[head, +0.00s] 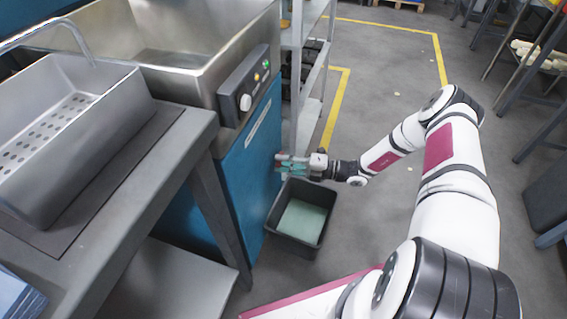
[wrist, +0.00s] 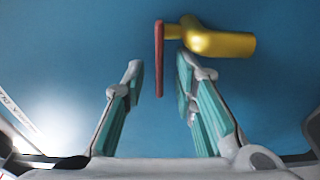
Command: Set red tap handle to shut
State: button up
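The red tap handle (wrist: 159,60) is a thin bar standing upright in the wrist picture, joined at its top end to a brass tap body (wrist: 222,44) on its right. Behind it is a plain blue panel. My gripper (wrist: 158,78) is open, with its teal-padded fingers apart. The free end of the handle lies between the two fingertips in the picture, with a gap on both sides; no contact shows. In the head view my gripper (head: 284,164) is close to the blue panel (head: 245,165) of the sink unit. I cannot make out the tap there.
A dark bin (head: 289,245) with a pale green bottom stands on the floor below my gripper. A grey metal bench (head: 95,200) is at the left, and a grey shelf rack (head: 313,95) stands behind the unit.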

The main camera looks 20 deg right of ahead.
grip_shut()
jog(key=shift+w+a+m+t+h+p, duration=0.1)
jog(key=shift+a+m+t+h+p, duration=0.15)
jog(key=shift+m+t+h+p, duration=0.65)
grip_release()
